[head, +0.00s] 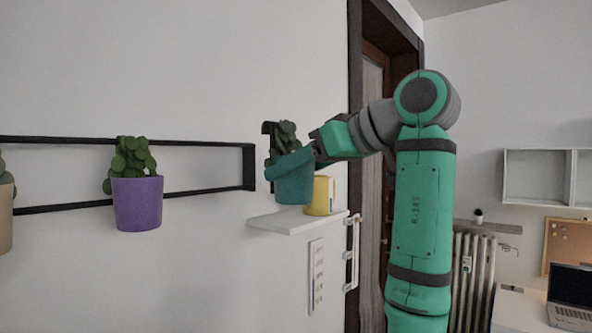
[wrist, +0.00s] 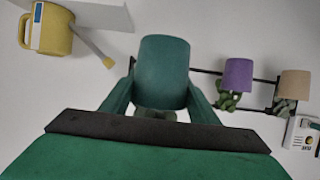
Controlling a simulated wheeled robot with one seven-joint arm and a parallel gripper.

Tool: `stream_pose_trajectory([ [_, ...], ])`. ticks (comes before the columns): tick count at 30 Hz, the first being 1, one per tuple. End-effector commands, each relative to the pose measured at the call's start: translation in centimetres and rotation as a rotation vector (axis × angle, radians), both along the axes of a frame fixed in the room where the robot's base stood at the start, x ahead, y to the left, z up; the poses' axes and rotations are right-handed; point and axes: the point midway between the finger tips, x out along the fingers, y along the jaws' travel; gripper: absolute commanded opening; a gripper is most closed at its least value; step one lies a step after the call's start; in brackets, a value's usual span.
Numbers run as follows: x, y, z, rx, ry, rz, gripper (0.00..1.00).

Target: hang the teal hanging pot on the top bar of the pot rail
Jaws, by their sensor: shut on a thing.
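The teal hanging pot (head: 294,183), with a green plant, is held upright by my gripper (head: 317,152) to the right of the pot rail. A black hook piece shows at its upper left. In the wrist view the teal pot (wrist: 163,68) sits between the two green fingers of my gripper (wrist: 160,95), which is shut on it. The pot rail is black; its top bar (head: 205,143) runs along the wall at left and ends at a right end post (head: 249,166). The pot is apart from the rail. The rail (wrist: 262,79) also shows beyond the pot in the wrist view.
A purple pot (head: 138,203) and a tan pot (head: 6,197) hang on the rail, with free bar right of the purple one. A white wall shelf (head: 275,222) with a yellow mug (head: 321,194) is close below and behind the teal pot. A door frame (head: 356,60) stands right.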

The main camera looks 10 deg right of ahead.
Motion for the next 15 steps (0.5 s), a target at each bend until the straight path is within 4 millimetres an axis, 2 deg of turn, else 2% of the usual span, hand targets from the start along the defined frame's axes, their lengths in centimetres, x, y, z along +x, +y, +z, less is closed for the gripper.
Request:
stream_pose_trajectory([
  [15, 2.8, 2.0, 0.1, 0.000, 0.000, 0.000, 0.18],
])
